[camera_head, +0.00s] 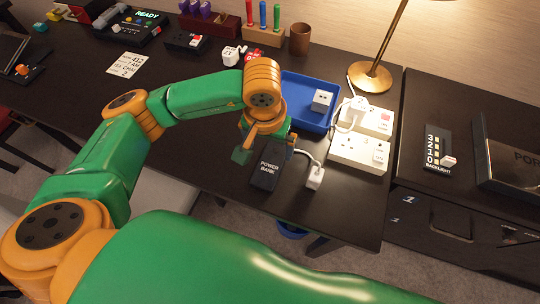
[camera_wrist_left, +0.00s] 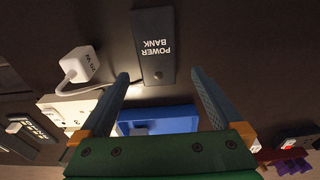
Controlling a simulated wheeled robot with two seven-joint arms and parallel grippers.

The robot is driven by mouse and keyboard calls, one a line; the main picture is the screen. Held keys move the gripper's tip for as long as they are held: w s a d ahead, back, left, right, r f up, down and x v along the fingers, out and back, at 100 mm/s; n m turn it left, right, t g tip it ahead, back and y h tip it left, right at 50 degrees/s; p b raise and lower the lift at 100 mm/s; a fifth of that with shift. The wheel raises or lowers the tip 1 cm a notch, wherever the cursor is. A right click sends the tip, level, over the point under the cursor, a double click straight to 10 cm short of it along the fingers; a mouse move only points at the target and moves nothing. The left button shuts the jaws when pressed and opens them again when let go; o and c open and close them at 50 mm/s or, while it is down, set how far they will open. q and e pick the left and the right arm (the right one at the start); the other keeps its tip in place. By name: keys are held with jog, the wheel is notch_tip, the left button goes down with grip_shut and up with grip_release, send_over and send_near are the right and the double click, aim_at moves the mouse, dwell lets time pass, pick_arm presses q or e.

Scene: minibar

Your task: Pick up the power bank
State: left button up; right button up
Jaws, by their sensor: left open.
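The black power bank (camera_head: 266,172), with white lettering, lies on the dark desk (camera_head: 205,150) near its front edge. In the left wrist view the power bank (camera_wrist_left: 155,45) appears upside down, its lower end close to the gap between the fingertips. My left gripper (camera_head: 267,152) is open over the power bank, with one finger to each side. In the left wrist view the gripper (camera_wrist_left: 160,76) holds nothing between its two blue-grey fingers. I cannot tell the exact height of the fingers above the desk. My right gripper is not in view.
A white charger plug (camera_head: 314,178) with a cable lies right of the power bank. White socket blocks (camera_head: 357,152) stand farther right. A blue tray (camera_head: 297,88) with a white cube (camera_head: 321,101) is behind the gripper. A brass lamp (camera_head: 370,77) stands at the back.

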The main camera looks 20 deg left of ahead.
aim_at(271, 164)
pick_arm(q)
jog(key=f, duration=0.2)
jog(key=f+p, duration=0.1)
jog(key=f, duration=0.2)
jog(key=shift+s+d+f, duration=0.2)
jog(key=shift+s+f, duration=0.1)
jog(key=shift+s, duration=0.05)
jog(key=shift+w+f, duration=0.15)
jog(key=shift+f, duration=0.15)
jog(key=shift+r, duration=0.1)
grip_shut()
